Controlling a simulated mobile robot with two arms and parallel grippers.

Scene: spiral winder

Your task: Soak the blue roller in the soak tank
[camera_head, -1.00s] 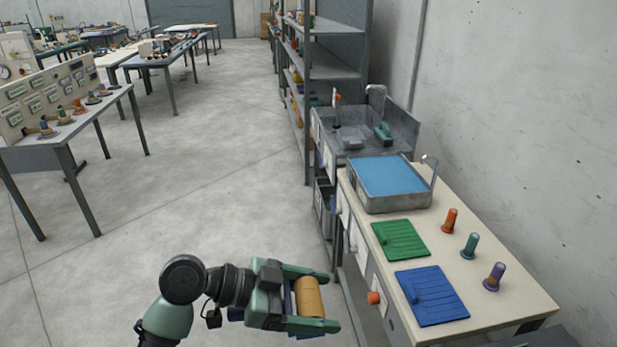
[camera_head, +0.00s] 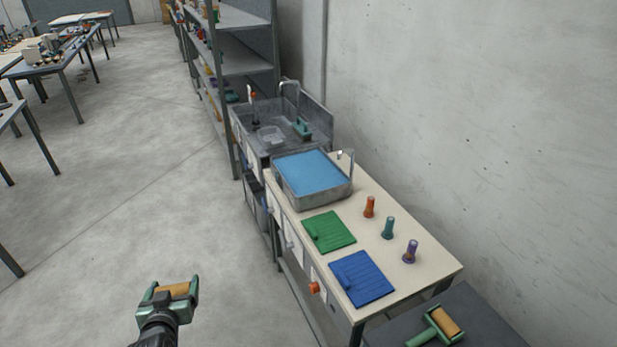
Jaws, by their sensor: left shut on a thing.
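My left gripper (camera_head: 170,296) is at the bottom left, shut on a roller with a tan sleeve (camera_head: 172,290). The blue parts of this roller's frame show in the earlier picture but are hidden now. The roller is held in the air over the floor, left of the bench and apart from it. The soak tank (camera_head: 283,187) is a grey metal tray of blue liquid at the far end of the bench. My right gripper is not in view.
The cream bench (camera_head: 425,262) carries a green mat (camera_head: 330,232), a blue mat (camera_head: 362,280) and three coloured pegs. A roller with a green handle (camera_head: 432,328) lies on a dark surface at bottom right. A sink (camera_head: 262,145) stands beyond the tank. The floor at left is open.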

